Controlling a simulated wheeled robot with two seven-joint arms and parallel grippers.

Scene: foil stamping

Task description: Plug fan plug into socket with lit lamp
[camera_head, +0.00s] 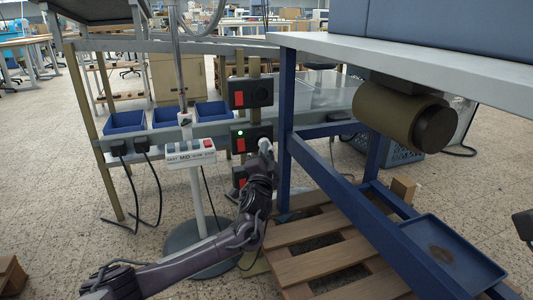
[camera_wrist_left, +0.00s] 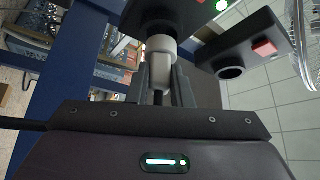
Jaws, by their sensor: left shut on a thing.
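My left gripper (camera_head: 265,158) is shut on the white fan plug (camera_head: 265,144) at the right end of the middle socket box (camera_head: 253,134), whose green lamp (camera_head: 240,132) is lit. In the left wrist view the plug (camera_wrist_left: 160,62) sits between the two fingers (camera_wrist_left: 160,85), its front end against a dark round socket (camera_wrist_left: 157,23). Its pins are hidden, so I cannot tell how deep it sits. The top socket box (camera_head: 251,93) shows no lit lamp. The bottom box (camera_head: 238,177) is partly hidden by my arm.
The fan's stand (camera_head: 196,205) rises from a round base left of the boxes. A blue table leg (camera_head: 285,130) is close to the right of my gripper. Blue bins (camera_head: 125,122) and two black plugs with cords (camera_head: 142,146) are at the left. A wooden pallet (camera_head: 318,262) lies below.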

